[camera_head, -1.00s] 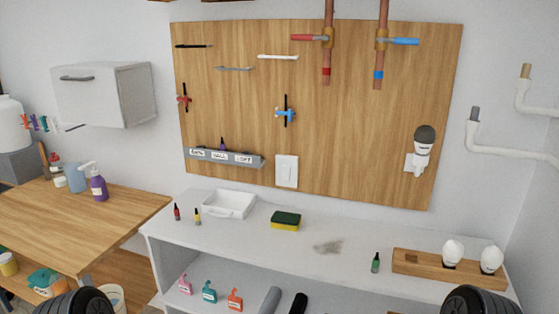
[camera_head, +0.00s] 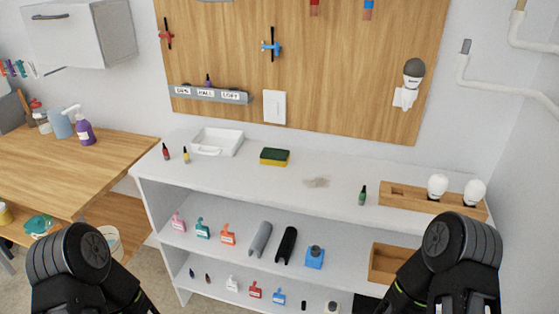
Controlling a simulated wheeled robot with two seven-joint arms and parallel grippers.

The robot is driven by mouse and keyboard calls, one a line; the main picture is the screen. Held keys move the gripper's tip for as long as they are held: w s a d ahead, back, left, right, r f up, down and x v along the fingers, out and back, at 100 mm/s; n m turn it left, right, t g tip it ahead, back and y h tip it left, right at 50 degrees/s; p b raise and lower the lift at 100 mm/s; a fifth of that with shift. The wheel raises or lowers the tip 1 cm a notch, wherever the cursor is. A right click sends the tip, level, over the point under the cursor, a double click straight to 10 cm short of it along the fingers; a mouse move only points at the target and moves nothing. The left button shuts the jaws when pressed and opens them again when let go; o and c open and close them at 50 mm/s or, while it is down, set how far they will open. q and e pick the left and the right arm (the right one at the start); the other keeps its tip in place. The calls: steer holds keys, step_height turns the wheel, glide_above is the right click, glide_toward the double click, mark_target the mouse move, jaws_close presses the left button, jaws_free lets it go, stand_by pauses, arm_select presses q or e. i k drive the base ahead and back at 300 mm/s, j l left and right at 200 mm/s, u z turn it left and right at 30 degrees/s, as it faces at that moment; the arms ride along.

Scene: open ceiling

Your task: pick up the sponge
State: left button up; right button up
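The sponge (camera_head: 274,157), yellow with a dark green top, lies flat on the top of the white shelf unit (camera_head: 330,167), near its back edge by the wall. It is between the white tray and a grey smudge (camera_head: 316,182). Both of my arms show only as dark rounded links at the bottom left and bottom right. Neither gripper is visible, and nothing touches the sponge.
A white tray (camera_head: 217,142) and two small bottles (camera_head: 186,155) stand left of the sponge. A green bottle (camera_head: 362,196) and a wooden holder with bulbs (camera_head: 408,197) stand to the right. Lower shelves hold bottles. The counter before the sponge is clear.

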mark_target(268, 156)
steer(key=i+j+u, duration=0.25)
steer(key=j, duration=0.3)
steer(key=i+j+u, duration=0.3)
steer(key=j, duration=0.2)
steer(key=i, duration=0.05)
